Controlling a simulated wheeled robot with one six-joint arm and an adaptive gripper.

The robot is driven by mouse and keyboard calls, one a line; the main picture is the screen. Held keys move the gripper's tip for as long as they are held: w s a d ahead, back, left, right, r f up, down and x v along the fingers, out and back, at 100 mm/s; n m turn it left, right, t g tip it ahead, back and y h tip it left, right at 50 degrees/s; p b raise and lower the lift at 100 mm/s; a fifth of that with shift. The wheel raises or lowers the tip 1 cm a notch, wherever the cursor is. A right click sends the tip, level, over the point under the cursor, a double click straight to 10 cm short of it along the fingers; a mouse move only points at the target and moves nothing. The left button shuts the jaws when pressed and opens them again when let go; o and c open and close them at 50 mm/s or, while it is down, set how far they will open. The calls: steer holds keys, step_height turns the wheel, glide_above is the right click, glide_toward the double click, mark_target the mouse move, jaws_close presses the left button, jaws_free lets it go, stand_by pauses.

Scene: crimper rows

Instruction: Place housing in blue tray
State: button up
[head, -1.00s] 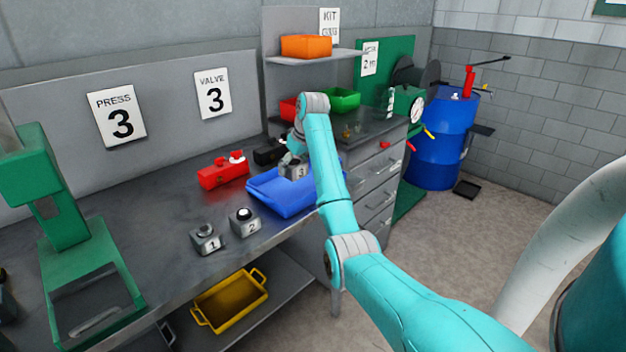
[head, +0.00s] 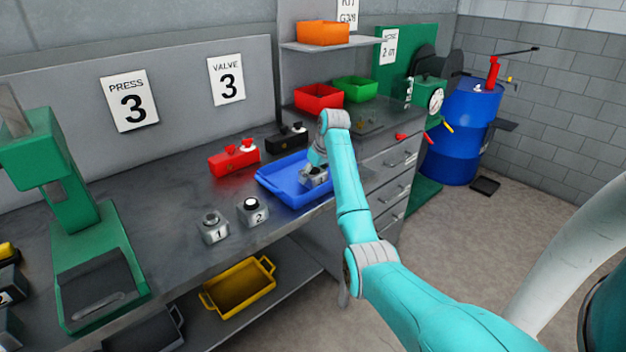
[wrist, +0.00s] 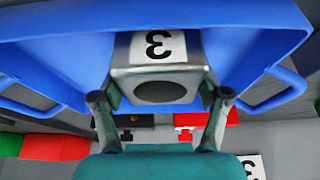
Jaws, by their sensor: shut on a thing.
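The blue tray (head: 277,183) lies on the grey bench in the head view. Its floor and walls fill much of the wrist view (wrist: 52,65). The grey housing (head: 312,180) is at the tray's right part. In the wrist view the housing (wrist: 190,82) shows a white label with a 3 and a dark round opening. My gripper (wrist: 160,103) has a finger on each side of it and is shut on it. In the head view my gripper is partly hidden by my arm. I cannot tell whether the housing touches the tray floor.
Housings 1 (head: 212,228) and 2 (head: 252,211) stand on the bench in front of the tray. A red block (head: 233,160) and a black block (head: 287,138) stand behind it. The green press (head: 85,240) is at left. Red (head: 318,98) and green (head: 355,89) bins are at the back.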

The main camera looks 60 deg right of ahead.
steer(key=shift+f, duration=0.95)
steer(key=shift+f, duration=0.1)
steer(key=o, duration=1.8)
steer(key=shift+f, duration=0.1)
steer(key=v, duration=1.2)
